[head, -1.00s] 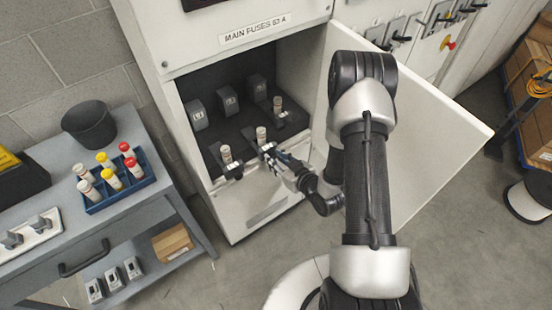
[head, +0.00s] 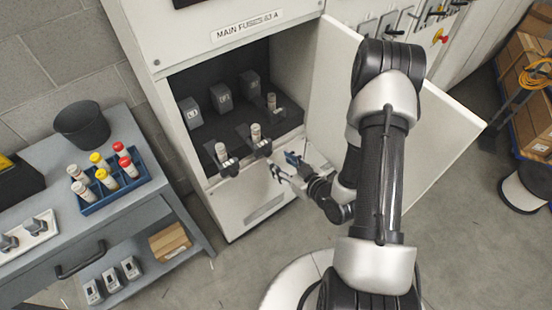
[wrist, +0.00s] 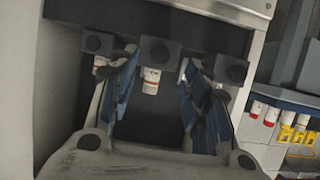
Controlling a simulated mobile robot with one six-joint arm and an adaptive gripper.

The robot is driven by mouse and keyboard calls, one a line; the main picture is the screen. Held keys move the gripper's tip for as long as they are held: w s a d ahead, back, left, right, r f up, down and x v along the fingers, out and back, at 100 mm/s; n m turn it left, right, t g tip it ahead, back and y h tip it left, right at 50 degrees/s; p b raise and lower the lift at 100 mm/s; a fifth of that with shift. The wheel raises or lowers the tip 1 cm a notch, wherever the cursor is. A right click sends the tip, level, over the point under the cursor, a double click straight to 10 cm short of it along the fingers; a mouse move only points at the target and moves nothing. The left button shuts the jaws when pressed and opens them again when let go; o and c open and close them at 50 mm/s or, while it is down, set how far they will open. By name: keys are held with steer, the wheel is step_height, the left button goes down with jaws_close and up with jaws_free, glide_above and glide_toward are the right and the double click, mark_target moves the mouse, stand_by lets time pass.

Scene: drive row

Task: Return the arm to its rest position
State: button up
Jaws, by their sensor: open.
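My gripper (head: 282,166) is open and empty, in front of the open fuse cabinet (head: 245,205). In the wrist view its two blue-padded fingers (wrist: 160,72) stand apart, with nothing held between them. Three fuses stand in holders inside the cabinet: a left fuse (head: 221,152), a middle fuse (head: 255,132) and a right fuse (head: 271,102). The middle fuse also shows between the fingers in the wrist view (wrist: 151,80), farther off than the fingertips. My arm reaches forward from the lower right of the head view, bent at the elbow.
The open cabinet door (head: 420,135) stands close behind and right of my arm. At left, a grey bench (head: 135,215) carries a blue fuse rack (head: 92,208) and a black bin (head: 82,125). Floor is clear between bench and my base. A cable spool (head: 525,192) stands at far right.

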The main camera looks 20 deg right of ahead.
steer(key=shift+s+d+r, duration=0.2)
steer(key=shift+s+r, duration=0.1)
steer(key=shift+s, duration=0.3)
steer(key=d+r+g+h, duration=0.2)
steer(key=r+h, duration=0.1)
steer(key=r, duration=0.5)
steer(key=d+r+g+h, duration=0.2)
steer(key=r, duration=0.6)
steer(key=s+a+r+m+g, duration=0.1)
steer(key=s+a+r, duration=0.2)
steer(key=s, duration=0.4)
steer(key=s+a+r+m+g, duration=0.1)
steer(key=s+a+r, duration=0.2)
steer(key=s+r, duration=0.2)
steer(key=s+a+r+m+g, duration=0.1)
steer(key=s+a+r+g, duration=0.1)
steer(key=s, duration=0.7)
step_height(320, 180, up, 3)
steer(key=shift+a+f+m+y, duration=0.2)
steer(key=shift+a+m+y, duration=0.15)
steer(key=shift+a, duration=0.2)
